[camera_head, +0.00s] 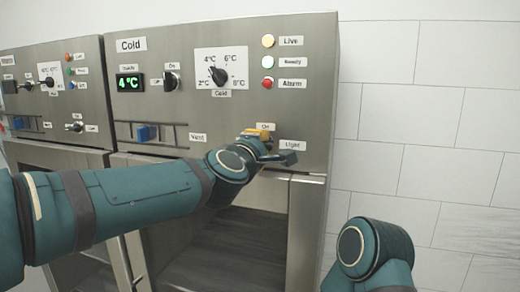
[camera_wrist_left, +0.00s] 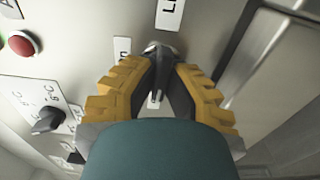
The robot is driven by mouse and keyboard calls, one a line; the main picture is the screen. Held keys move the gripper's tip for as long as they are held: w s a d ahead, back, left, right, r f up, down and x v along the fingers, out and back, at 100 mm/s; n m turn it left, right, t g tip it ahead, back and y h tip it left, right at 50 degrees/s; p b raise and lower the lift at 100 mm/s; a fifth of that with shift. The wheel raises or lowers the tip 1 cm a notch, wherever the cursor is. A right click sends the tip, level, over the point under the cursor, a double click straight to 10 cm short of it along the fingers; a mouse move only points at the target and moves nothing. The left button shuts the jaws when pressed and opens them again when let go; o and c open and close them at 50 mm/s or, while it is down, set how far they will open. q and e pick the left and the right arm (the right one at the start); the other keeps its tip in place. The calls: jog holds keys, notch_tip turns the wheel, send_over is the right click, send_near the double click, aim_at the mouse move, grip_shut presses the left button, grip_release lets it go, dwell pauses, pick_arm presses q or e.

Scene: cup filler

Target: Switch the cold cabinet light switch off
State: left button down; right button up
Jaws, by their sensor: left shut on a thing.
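The cold cabinet (camera_head: 130,80) has a steel front with a "Cold" plate and a lit 4 °C display. Its light switch sits low on the right, under an "On" label and left of the "Light" label (camera_head: 292,146). My left gripper (camera_head: 257,134) covers the switch in the head view. In the left wrist view the yellow-padded fingers (camera_wrist_left: 160,62) close together on the small metal switch (camera_wrist_left: 160,48), partly hidden between the tips. I cannot tell which way its lever points. My right gripper is out of view; only part of my right arm shows.
Above the switch are the Live (camera_head: 268,41), Ready (camera_head: 267,62) and Alarm (camera_head: 268,83) lamps. A temperature dial (camera_head: 218,75), a rotary switch (camera_head: 172,79) and a blue vent slider (camera_head: 147,132) are to the left. A tiled wall stands right.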

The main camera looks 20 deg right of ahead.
pick_arm(q)
jog(key=shift+r, duration=0.15)
dwell(0.3)
jog(key=c, duration=1)
grip_release()
jog(key=v, duration=1.2)
